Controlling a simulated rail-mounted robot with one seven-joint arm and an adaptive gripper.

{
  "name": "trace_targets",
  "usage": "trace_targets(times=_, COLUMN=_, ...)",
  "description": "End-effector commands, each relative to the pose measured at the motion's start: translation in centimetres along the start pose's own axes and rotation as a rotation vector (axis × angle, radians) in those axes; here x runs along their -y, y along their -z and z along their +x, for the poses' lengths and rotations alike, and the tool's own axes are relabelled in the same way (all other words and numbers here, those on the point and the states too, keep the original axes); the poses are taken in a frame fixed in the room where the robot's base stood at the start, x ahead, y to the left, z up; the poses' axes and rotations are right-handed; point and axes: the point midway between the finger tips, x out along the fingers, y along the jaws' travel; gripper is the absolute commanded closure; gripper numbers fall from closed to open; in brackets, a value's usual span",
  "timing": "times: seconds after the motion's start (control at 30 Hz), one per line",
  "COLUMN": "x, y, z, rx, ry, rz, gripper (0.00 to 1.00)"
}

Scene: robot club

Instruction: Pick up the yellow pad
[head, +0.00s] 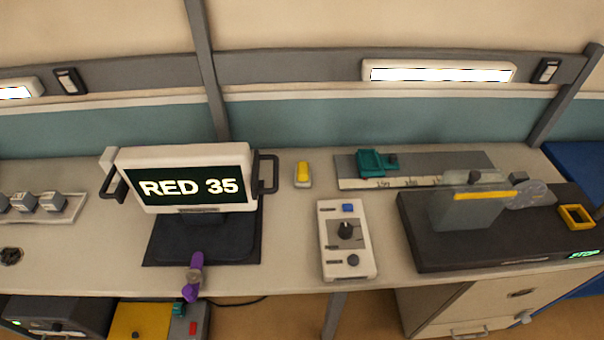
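A small yellow pad-like block (303,172) sits on a pale grey base on the workbench. It is right of the display reading RED 35 and near the back wall. A flat yellow panel (139,321) also shows low down, on a unit below the bench front, partly cut off by the picture's bottom edge. I cannot tell for sure which of these is the yellow pad. My gripper is not seen in the head view.
The display (195,178) has dark side handles. A purple tool (194,276) lies at the bench front edge. A control box with knobs (345,240), a ruled slide with a teal block (372,163) and a black machine (470,240) stand right. Bare bench surrounds the small yellow block.

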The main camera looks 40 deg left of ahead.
Motion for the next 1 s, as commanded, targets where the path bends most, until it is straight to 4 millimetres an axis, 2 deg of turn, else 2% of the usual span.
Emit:
trace_targets(times=0.13, x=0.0, y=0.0, z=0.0, rx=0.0, ry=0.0, rz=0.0, gripper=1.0)
trace_targets(times=0.57, x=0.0, y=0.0, z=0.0, rx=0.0, ry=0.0, rz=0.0, gripper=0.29)
trace_targets(times=0.87, x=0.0, y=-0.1, z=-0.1, rx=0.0, ry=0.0, rz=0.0, gripper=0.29)
trace_targets(times=1.0, x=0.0, y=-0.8, z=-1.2, rx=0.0, ry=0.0, rz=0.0, gripper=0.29)
